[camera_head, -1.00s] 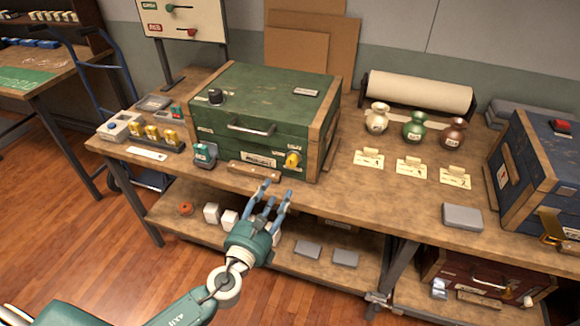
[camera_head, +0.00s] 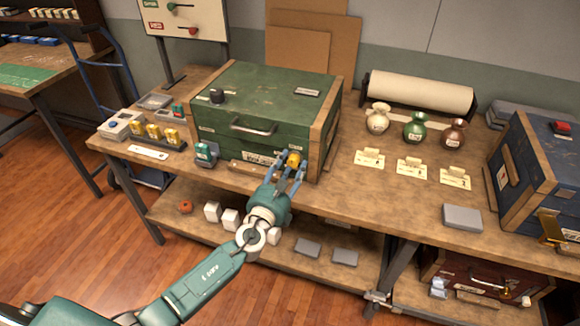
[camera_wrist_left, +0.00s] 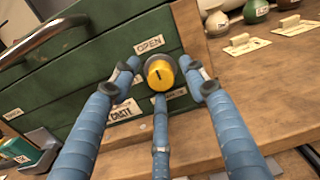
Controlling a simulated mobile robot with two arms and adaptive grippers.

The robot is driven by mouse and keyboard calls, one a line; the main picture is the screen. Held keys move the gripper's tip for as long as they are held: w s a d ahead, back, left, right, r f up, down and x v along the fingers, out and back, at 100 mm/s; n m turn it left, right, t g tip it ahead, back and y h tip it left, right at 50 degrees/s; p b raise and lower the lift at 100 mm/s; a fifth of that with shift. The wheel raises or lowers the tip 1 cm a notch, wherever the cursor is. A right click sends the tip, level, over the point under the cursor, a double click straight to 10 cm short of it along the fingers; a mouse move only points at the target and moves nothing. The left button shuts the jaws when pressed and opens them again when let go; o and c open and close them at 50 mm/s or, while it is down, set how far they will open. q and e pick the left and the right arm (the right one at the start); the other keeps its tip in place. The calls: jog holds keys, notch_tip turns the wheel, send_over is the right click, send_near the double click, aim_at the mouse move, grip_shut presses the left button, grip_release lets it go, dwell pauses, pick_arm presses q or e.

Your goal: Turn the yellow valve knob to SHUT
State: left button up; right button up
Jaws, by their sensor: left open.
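The yellow valve knob (camera_head: 293,160) is on the front of the green crate (camera_head: 262,92), near its right corner. In the left wrist view the knob (camera_wrist_left: 159,74) shows a dark mark on its face. An OPEN label (camera_wrist_left: 149,43) sits above it, and another label below is partly hidden by a finger. My left gripper (camera_head: 290,166) is open, its blue fingers spread around the knob. In the left wrist view the left gripper's fingertips (camera_wrist_left: 160,76) lie left, right and below the knob; contact cannot be told. My right gripper is not in view.
The crate's metal handle (camera_head: 253,128) is left of the knob. A wooden block (camera_head: 243,168) lies before the crate. Several vases, including a green one (camera_head: 414,127), and paper tags stand to the right. A blue crate (camera_head: 540,170) stands at far right.

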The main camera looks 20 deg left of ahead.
pick_arm(q)
grip_shut()
jog(key=n+b, duration=0.2)
jog(key=shift+f+n, duration=0.1)
jog(key=shift+n, duration=0.2)
jog(key=n+b, duration=0.2)
jog(key=n, duration=0.2)
jog(key=shift+n, duration=0.3)
jog(key=n+b, duration=0.2)
jog(key=n, duration=0.3)
jog(key=shift+a+n, duration=0.15)
jog(key=shift+n, duration=0.15)
jog(key=n, duration=0.5)
jog(key=shift+n, duration=0.3)
